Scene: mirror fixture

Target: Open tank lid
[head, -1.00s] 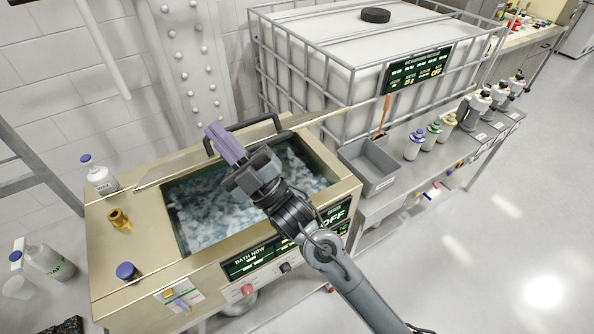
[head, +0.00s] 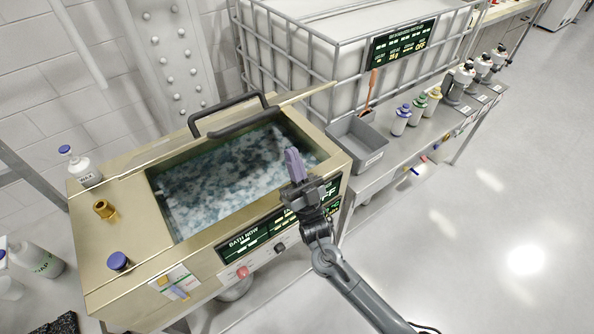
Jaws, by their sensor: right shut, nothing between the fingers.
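The tank (head: 125,225) is a brass-coloured box with an open rectangular mouth showing bluish, foamy liquid (head: 220,180). Its lid (head: 170,148) shows as a thin brass panel, nearly edge-on, raised along the back of the mouth. A black bar handle (head: 225,107) is at the lid, with a second dark bar close in front of it. My right gripper (head: 291,152) has shut lilac fingers pointing up. It appears in front of the mouth's right part, apart from the handle and holding nothing. My left gripper is not in view.
A caged white container (head: 330,50) stands behind the tank. A grey bin (head: 357,146) and several bottles line the bench to the right. A white bottle (head: 85,170), a brass fitting (head: 104,209) and a blue cap (head: 118,261) sit on the tank's left top.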

